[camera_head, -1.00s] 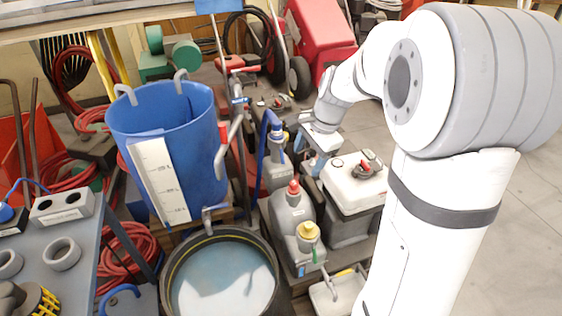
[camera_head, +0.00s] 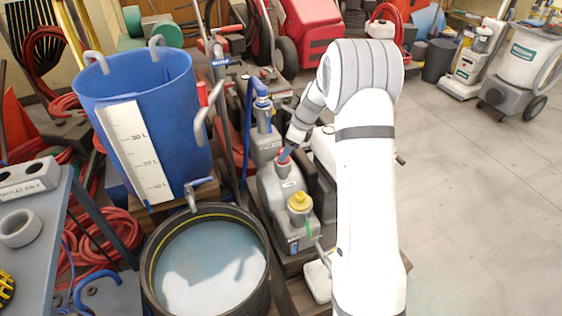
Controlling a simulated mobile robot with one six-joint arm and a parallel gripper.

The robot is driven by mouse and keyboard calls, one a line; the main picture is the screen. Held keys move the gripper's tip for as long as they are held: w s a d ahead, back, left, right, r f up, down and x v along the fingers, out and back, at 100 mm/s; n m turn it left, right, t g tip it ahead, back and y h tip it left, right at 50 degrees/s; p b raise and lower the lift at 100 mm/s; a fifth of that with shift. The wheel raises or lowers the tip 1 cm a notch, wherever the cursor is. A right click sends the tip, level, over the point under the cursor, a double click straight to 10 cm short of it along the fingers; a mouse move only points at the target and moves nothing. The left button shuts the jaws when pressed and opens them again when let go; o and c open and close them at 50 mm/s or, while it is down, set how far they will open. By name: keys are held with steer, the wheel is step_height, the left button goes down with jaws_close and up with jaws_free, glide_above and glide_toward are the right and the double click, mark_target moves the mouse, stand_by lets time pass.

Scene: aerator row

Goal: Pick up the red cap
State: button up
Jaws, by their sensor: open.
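The red cap (camera_head: 283,169) sits on the neck of a grey canister (camera_head: 270,196), left of my arm. Only a small part of the cap shows. My gripper (camera_head: 286,155) is at the cap, and a bluish finger covers its upper part. The gripper is open. Whether a finger touches the cap, I cannot tell.
A yellow cap (camera_head: 299,203) stands close in front on the same grey canister group. A grey bottle with a blue top (camera_head: 263,112) stands behind. A black-rimmed tub (camera_head: 155,262) of cloudy liquid and a blue bucket (camera_head: 182,90) are left. Open floor (camera_head: 470,190) lies right.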

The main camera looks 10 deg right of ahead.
steer(key=b+x, duration=0.1)
steer(key=x, duration=0.2)
steer(key=shift+w+f, duration=0.15)
steer(key=shift+f, duration=0.15)
steer(key=shift+c, duration=0.6)
steer(key=c, duration=1)
steer(key=shift+o, duration=0.2)
steer(key=shift+r, duration=0.1)
